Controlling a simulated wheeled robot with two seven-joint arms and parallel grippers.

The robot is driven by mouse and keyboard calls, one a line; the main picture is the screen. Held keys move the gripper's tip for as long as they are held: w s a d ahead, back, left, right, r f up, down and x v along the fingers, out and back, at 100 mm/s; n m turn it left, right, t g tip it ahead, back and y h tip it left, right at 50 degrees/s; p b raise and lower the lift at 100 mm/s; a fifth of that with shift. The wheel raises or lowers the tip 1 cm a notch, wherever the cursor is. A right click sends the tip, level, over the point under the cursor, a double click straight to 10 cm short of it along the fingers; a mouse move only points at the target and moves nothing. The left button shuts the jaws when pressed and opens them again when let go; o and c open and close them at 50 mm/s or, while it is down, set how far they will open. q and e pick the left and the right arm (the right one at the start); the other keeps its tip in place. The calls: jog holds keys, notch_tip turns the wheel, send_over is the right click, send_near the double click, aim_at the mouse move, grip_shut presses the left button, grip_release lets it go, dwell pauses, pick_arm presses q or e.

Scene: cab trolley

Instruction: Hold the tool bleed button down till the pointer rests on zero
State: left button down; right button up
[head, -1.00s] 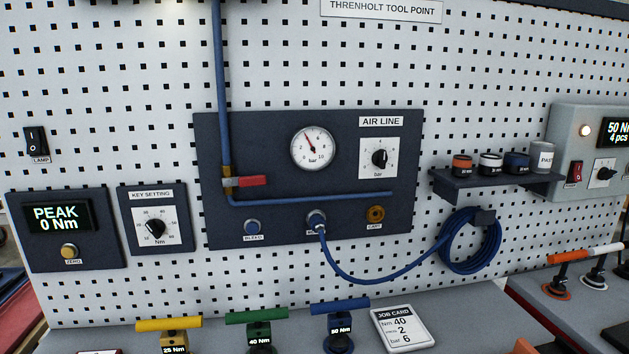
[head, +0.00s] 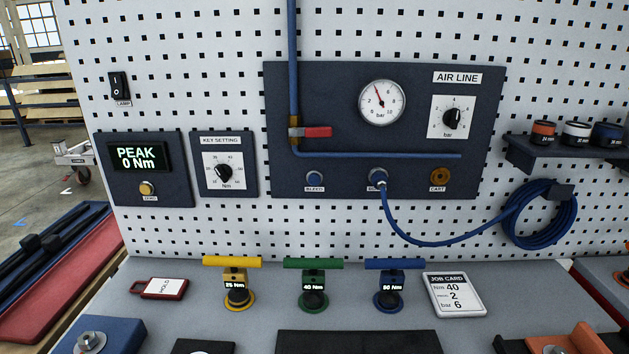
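A blue hose is plugged into the middle port (head: 379,177), whose label is partly hidden. Neither of my grippers shows in the head view.
Yellow (head: 234,263), green (head: 313,264) and blue (head: 394,264) T-handled keys stand on the grey bench below the panel. A job card (head: 454,294) lies to their right, a red hold tag (head: 160,288) to their left. The hose coil (head: 540,213) hangs at right. The space before the bleed button is clear.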

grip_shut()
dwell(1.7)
